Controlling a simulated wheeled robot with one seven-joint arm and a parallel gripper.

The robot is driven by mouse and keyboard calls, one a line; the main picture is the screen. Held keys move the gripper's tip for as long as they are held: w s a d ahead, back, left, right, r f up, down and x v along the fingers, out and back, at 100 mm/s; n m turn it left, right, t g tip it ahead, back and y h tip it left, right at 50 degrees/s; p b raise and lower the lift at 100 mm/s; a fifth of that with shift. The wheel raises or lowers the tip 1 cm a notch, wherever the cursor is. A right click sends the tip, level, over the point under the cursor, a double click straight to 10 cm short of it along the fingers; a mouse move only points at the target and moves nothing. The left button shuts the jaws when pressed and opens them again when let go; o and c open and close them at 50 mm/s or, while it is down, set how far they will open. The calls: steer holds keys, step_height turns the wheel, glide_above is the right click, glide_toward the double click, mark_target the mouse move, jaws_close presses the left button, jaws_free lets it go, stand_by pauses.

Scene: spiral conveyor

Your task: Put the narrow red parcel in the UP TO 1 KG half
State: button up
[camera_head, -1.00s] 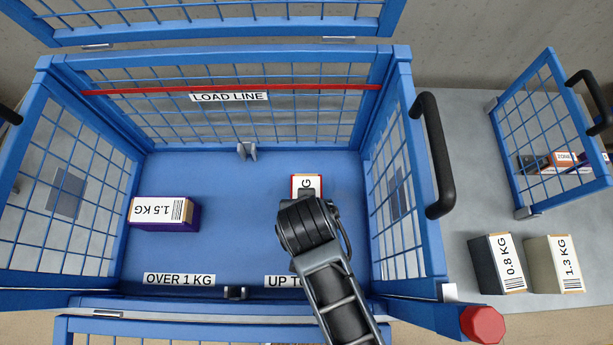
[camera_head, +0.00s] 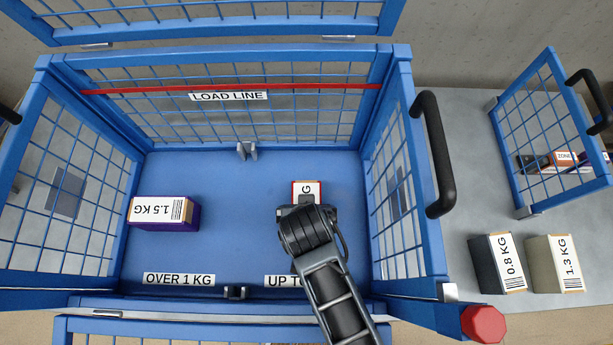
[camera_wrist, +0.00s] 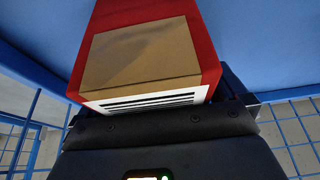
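The narrow red parcel (camera_head: 307,189) is over the right part of the blue cage floor, behind the UP TO label (camera_head: 283,281). Its white label shows a "G", and my wrist hides the rest. In the wrist view the red parcel (camera_wrist: 150,55), with a brown tape patch and barcode, sits close against my gripper (camera_wrist: 165,118). My gripper (camera_head: 306,210) appears shut on it, though the fingers are mostly hidden. I cannot tell whether the parcel touches the floor. The OVER 1 KG label (camera_head: 179,279) marks the left half.
A purple 1.5 KG parcel (camera_head: 163,212) lies in the left half. Blue mesh walls and a red load line (camera_head: 230,89) surround the floor. A black handle (camera_head: 432,150) is on the right wall. Outside right stand 0.8 KG (camera_head: 497,263) and 1.3 KG (camera_head: 554,264) parcels.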

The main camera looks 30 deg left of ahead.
steer(key=v, duration=1.2)
steer(key=shift+r+p, duration=0.15)
steer(key=shift+p, duration=0.15)
